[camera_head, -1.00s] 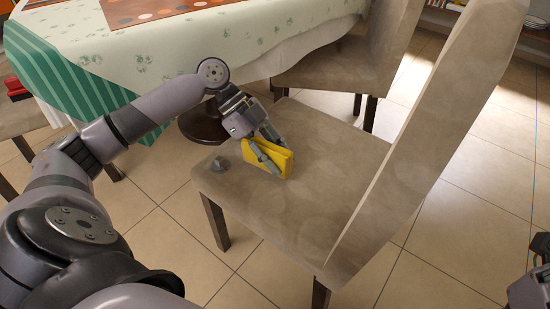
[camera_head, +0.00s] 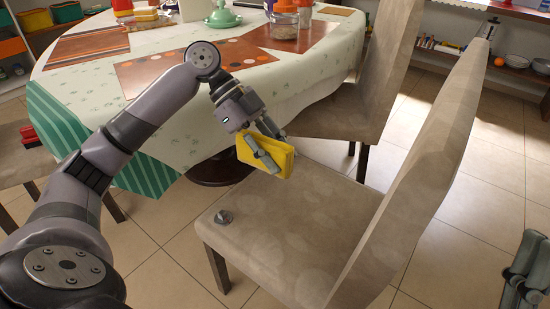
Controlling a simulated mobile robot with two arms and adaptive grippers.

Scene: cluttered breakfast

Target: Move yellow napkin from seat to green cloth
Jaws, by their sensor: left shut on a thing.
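The yellow napkin (camera_head: 279,157) is a folded block held in my left gripper (camera_head: 268,148). The gripper is shut on it, with one finger across its near face. The napkin appears raised above the beige chair seat (camera_head: 290,225), near the table's hanging cloth edge. A green striped cloth (camera_head: 58,122) hangs over the table's left corner, to the left of the gripper and partly behind my left arm.
A small grey object (camera_head: 223,217) lies on the seat's front left corner. The table (camera_head: 170,120) bears orange placemats (camera_head: 190,66), a glass jar (camera_head: 284,22) and a green dish (camera_head: 222,17). A second chair (camera_head: 345,110) stands behind. The tall chair back (camera_head: 425,165) rises at right.

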